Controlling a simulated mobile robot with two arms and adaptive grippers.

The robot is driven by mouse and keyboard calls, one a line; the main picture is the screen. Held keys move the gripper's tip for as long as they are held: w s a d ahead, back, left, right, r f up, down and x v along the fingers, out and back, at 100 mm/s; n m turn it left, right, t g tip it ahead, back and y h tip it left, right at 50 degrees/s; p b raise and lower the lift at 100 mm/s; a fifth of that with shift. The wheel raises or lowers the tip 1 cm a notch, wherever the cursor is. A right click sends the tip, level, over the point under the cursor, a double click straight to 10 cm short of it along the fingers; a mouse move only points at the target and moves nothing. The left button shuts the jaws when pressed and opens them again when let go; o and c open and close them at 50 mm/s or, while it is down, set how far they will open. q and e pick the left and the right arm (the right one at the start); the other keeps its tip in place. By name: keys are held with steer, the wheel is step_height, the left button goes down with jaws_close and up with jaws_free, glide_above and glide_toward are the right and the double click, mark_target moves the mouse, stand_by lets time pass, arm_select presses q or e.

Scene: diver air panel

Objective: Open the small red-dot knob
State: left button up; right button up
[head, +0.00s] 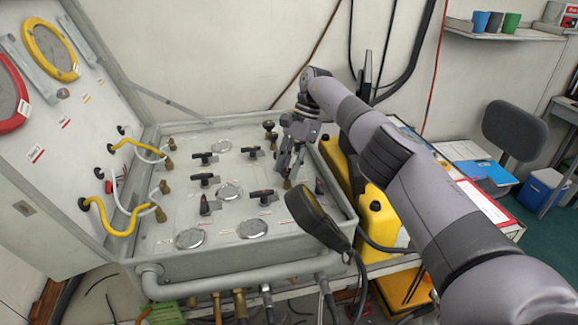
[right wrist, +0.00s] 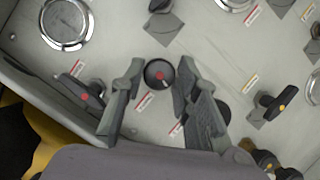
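The small red-dot knob (right wrist: 159,74) is round and black with a red dot on its cap. In the right wrist view it lies between the two fingertips of my right gripper (right wrist: 158,72), with a gap on each side. My right gripper is open and points down at the panel. In the head view the right gripper (head: 290,168) is over the right part of the grey panel (head: 170,225), and its fingers and wrist largely hide the knob. How far the fingertips are above the panel face is hard to tell. My left gripper is not in view.
A lever handle with a red dot (right wrist: 84,96) and a gauge (right wrist: 67,22) are left of the gripper in the wrist view. A yellow-marked lever (right wrist: 272,105) is to the right. A black handset-like object (head: 314,215) overhangs the panel's front right edge. Yellow hoses (head: 96,210) are at left.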

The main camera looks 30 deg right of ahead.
steer(key=o, duration=0.3)
steer(key=shift+o, duration=0.2)
